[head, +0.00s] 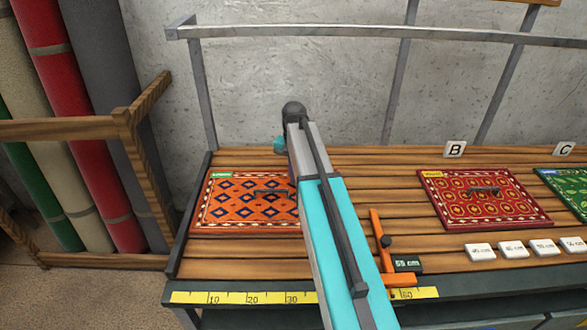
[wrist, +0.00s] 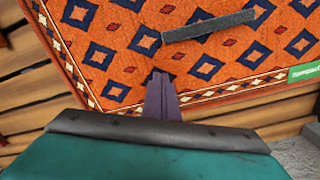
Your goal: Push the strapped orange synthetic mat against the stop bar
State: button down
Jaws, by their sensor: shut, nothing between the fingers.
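The orange mat (head: 235,207) lies flat at the left end of the slatted table, with blue diamonds, a green label at its far left corner and a dark strap (head: 272,191) on top. It fills much of the wrist view (wrist: 105,55), where the strap (wrist: 208,26) also shows. A dark bar (head: 190,218), seemingly the stop bar, runs along the table's left edge; a narrow gap separates it from the mat. My gripper (wrist: 161,78) is shut and empty, its tips over the mat's patterned border. Contact cannot be told. My arm hides the fingers and the mat's right edge in the head view.
An orange gauge (head: 380,245) with a 55 plate stands right of my arm. A red mat (head: 480,197), a green mat (head: 570,187) and several white tags (head: 480,252) lie further right. A yellow ruler (head: 245,298) runs along the front. A metal rail (head: 330,32) spans the back.

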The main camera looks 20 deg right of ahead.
aim_at(286, 190)
jog(key=shift+s+f, duration=0.15)
jog(key=shift+f, duration=0.25)
jog(key=shift+s+a+r+p, duration=0.1)
jog(key=shift+s+a+p, duration=0.5)
jog(key=shift+s+a, duration=0.65)
jog(key=shift+a, duration=0.2)
jog(key=shift+s+a, duration=0.75)
jog(key=shift+a, duration=0.15)
